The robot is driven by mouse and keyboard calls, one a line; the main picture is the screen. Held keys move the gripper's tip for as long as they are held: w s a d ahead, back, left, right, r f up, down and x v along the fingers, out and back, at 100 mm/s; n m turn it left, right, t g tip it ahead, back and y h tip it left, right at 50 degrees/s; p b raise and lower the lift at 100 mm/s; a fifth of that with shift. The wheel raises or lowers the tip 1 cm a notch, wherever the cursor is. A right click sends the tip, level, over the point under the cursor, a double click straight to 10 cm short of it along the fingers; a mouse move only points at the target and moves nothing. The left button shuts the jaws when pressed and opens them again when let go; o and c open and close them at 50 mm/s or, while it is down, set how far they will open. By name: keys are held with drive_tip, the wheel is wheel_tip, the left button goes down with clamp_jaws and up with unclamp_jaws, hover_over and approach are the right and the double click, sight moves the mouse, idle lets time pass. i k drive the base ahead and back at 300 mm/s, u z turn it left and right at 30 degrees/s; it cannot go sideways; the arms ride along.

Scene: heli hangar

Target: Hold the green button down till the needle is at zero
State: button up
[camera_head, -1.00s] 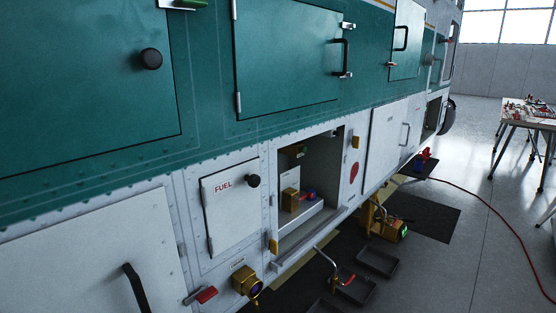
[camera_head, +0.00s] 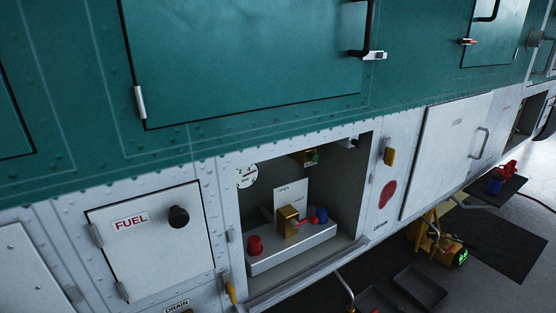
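The open compartment (camera_head: 366,200) in the helicopter's side is at the middle of the view. A small green button (camera_head: 314,157) sits on a brass block high inside it, partly in shade. A round white gauge (camera_head: 247,176) is on the compartment's left side, cut off by the opening's edge. It has numbers and looks marked BAR; its needle is too small to read. My gripper is not in view, and nothing is seen touching the button.
A grey shelf (camera_head: 290,250) in the compartment holds a red knob (camera_head: 255,245), a brass valve (camera_head: 288,220) with a red lever, and a blue knob (camera_head: 321,215). The closed FUEL door (camera_head: 155,245) is at left. Trays (camera_head: 420,288) and a yellow unit (camera_head: 436,240) lie on the floor.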

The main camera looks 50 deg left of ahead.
sight(314, 158)
drive_tip(key=u, duration=0.05)
drive_tip(key=i, duration=1.85)
drive_tip(key=u, duration=1.45)
